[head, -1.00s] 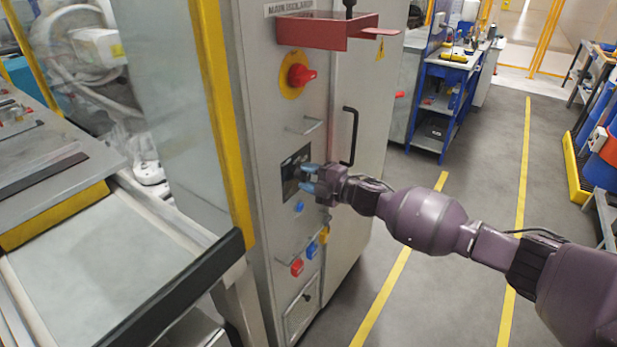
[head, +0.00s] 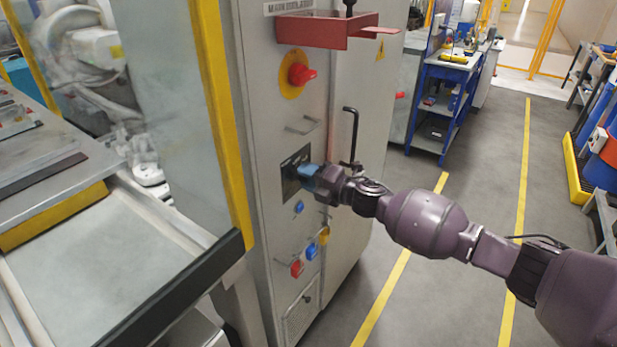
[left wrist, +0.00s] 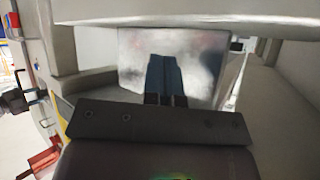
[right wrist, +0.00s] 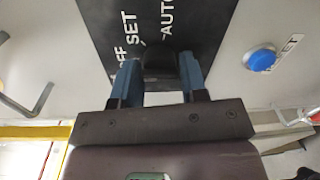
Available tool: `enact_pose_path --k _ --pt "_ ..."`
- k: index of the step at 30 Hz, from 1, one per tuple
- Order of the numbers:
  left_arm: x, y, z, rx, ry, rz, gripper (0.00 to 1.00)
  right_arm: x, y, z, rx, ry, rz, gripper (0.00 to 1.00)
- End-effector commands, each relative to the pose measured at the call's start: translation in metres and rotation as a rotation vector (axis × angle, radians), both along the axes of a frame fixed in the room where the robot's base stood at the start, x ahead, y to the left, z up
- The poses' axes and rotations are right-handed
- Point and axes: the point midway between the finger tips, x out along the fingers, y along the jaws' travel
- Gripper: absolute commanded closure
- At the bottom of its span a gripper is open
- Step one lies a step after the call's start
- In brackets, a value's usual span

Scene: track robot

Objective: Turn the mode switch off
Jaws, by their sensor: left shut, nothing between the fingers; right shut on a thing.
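The mode switch is a dark knob (right wrist: 158,60) on a black plate (right wrist: 190,22) with the white words OFF, SET and AUTO. The plate (head: 291,186) also shows on the grey cabinet front in the head view. My right gripper (right wrist: 158,78) has its blue fingers on either side of the knob and is shut on it. In the head view this gripper (head: 306,176) is at the plate and hides the knob. Which word the knob points at is hard to tell. My left gripper (left wrist: 165,75) is shut and empty, in front of a shiny panel.
The cabinet (head: 262,130) carries a red rotary switch (head: 300,74), a black handle (head: 350,135) and several buttons below the plate. A blue button (right wrist: 260,58) is near the plate. A red tray (head: 325,30) sticks out above. The floor (head: 440,270) to the right is open.

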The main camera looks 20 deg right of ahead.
Motion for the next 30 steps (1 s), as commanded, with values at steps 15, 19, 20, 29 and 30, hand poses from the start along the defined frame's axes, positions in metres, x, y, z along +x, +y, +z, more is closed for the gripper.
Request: enact_pose_path --k 15,19,20,29,30 --pt "-0.006 0.001 -0.003 0.001 0.011 0.003 1.0 0.001 0.0 0.002 0.001 -0.002 -0.001 0.4" --pt "-0.006 0.001 -0.003 0.001 0.011 0.003 1.0 0.0 0.0 0.001 0.001 -0.001 -0.001 0.4" --pt "-0.006 0.001 -0.003 0.001 0.011 0.003 1.0 -0.001 -0.001 0.001 0.001 -0.001 -0.001 0.4" --pt "-0.003 0.001 -0.001 0.0 0.006 0.002 1.0 -0.03 -0.024 0.002 -0.001 0.001 -0.001 0.4" --pt "-0.003 0.0 -0.001 0.001 0.005 0.001 1.0 -0.036 -0.029 0.002 -0.001 0.001 -0.001 0.4"
